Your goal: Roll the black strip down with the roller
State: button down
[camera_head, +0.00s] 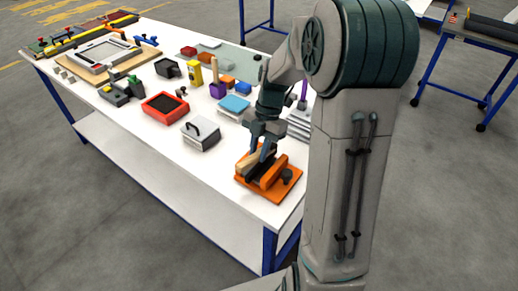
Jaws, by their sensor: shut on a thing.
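My gripper (263,153) points down over an orange fixture (290,188) at the table's near right corner. Its fingers are close together on a small thing, which looks like the roller but is mostly hidden by the fingers. A black strip (259,173) seems to lie in the fixture, between a pale wooden piece (247,165) on the left and an orange block (273,174) on the right. A dark knob (287,175) is at the fixture's right side. I cannot tell whether the roller touches the strip.
The white table (225,185) has clear room left of the fixture. A grey box with a black handle (200,134), a red tray (165,107) and a blue-topped block (235,103) stand behind. A grey stack (299,125) is close behind my gripper.

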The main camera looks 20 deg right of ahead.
jog(key=shift+r+p, duration=2)
jog(key=shift+r, duration=1)
